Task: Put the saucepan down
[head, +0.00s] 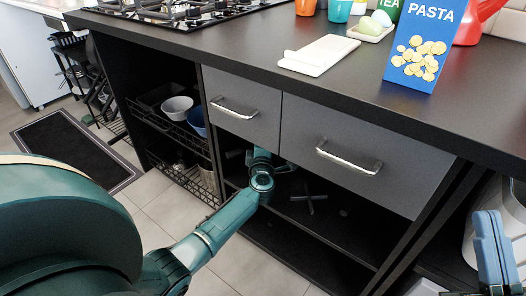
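I cannot make out a saucepan anywhere in the head view. My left arm comes in from the lower left and reaches into the open shelf space under the drawers. Its wrist shows at the opening, but its fingers are hidden behind the drawer front and in shadow. My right gripper (492,252) is at the right edge, with light blue finger parts, cut off by the frame. I cannot tell whether its fingers are apart. The gas hob (180,10) is on the counter at the top left, and only its front part shows.
A dark cross-shaped thing (307,198) is on the shelf right of my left wrist. Wire baskets hold a white bowl (177,107) and a blue bowl (196,122).

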